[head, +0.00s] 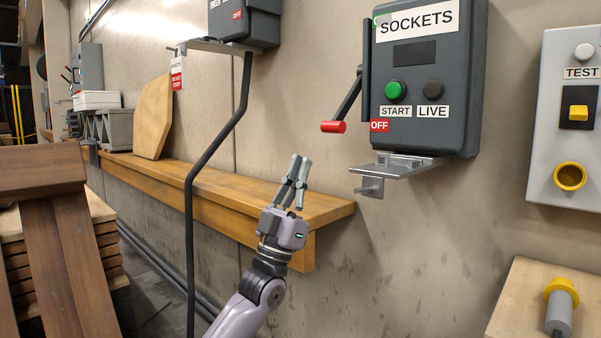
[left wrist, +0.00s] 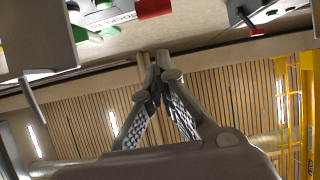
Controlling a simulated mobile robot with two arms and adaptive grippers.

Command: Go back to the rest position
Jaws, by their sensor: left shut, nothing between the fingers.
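My left gripper (head: 294,181) is raised in front of the wall, with its fingers pointing up. In the head view it stands in front of the wooden shelf, below and left of the SOCKETS box. Its fingers also show in the left wrist view (left wrist: 157,75), where the tips meet with nothing between them. The grey SOCKETS box (head: 425,75) is on the wall, its red-ended lever (head: 333,127) down beside a red OFF label. The gripper is apart from the lever. My right gripper is in neither view.
The wooden shelf (head: 225,188) runs along the wall. A bent black conduit (head: 189,210) drops in front of it from another box (head: 244,22). A metal bracket (head: 397,166) juts out under the SOCKETS box. A TEST panel (head: 560,140) and a yellow-topped plug (head: 561,305) are at the right.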

